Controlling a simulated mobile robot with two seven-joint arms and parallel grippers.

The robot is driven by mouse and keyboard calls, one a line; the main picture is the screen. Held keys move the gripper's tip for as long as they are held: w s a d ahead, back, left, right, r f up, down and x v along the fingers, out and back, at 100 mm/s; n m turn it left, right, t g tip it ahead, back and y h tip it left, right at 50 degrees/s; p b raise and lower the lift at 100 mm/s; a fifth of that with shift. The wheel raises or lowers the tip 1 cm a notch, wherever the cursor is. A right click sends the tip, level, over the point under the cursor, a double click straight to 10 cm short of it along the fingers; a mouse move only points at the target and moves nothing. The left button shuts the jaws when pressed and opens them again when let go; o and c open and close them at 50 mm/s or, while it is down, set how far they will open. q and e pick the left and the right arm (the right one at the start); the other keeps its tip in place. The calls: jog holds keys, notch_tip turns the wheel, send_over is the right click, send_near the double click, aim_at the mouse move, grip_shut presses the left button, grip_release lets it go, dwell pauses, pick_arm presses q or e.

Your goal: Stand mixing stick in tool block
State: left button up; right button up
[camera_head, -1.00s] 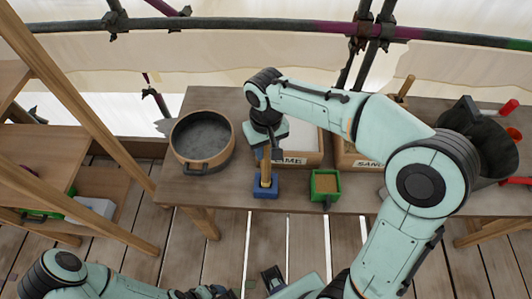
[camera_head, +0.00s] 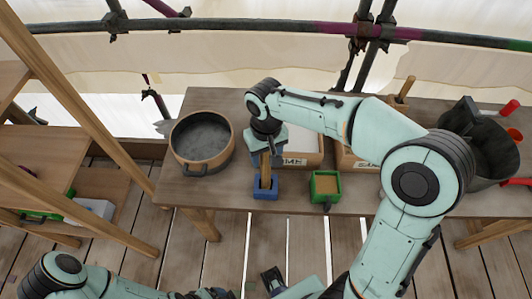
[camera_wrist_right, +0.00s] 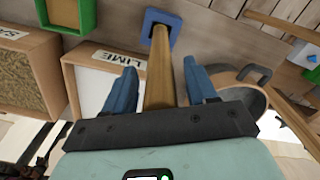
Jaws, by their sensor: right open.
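The wooden mixing stick (camera_head: 265,172) stands upright in the blue tool block (camera_head: 265,193) near the table's front edge. In the right wrist view the stick (camera_wrist_right: 159,75) runs from the blue block (camera_wrist_right: 162,22) back between my fingers. My right gripper (camera_head: 266,157) is open, with one blue finger on each side of the stick and a visible gap to each. The stick's upper end is hidden by the gripper. My left arm lies low at the bottom left of the head view; its jaw state cannot be made out.
A green box (camera_head: 325,186) stands just right of the blue block. A dark pot (camera_head: 202,142) is to the left. The lime box (camera_head: 300,160) and sand box (camera_head: 362,161) are behind. A dark bucket (camera_head: 480,135) is at the far right.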

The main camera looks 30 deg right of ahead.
notch_tip(320, 180, up, 12)
jog(key=shift+r+p, duration=0.1)
jog(key=shift+p, duration=0.9)
pick_arm(q)
jog(key=shift+w+r, duration=0.35)
jog(key=shift+r, duration=0.3)
jog(key=shift+w+r, duration=0.3)
jog(key=shift+r, duration=0.3)
jog(key=shift+s, duration=0.1)
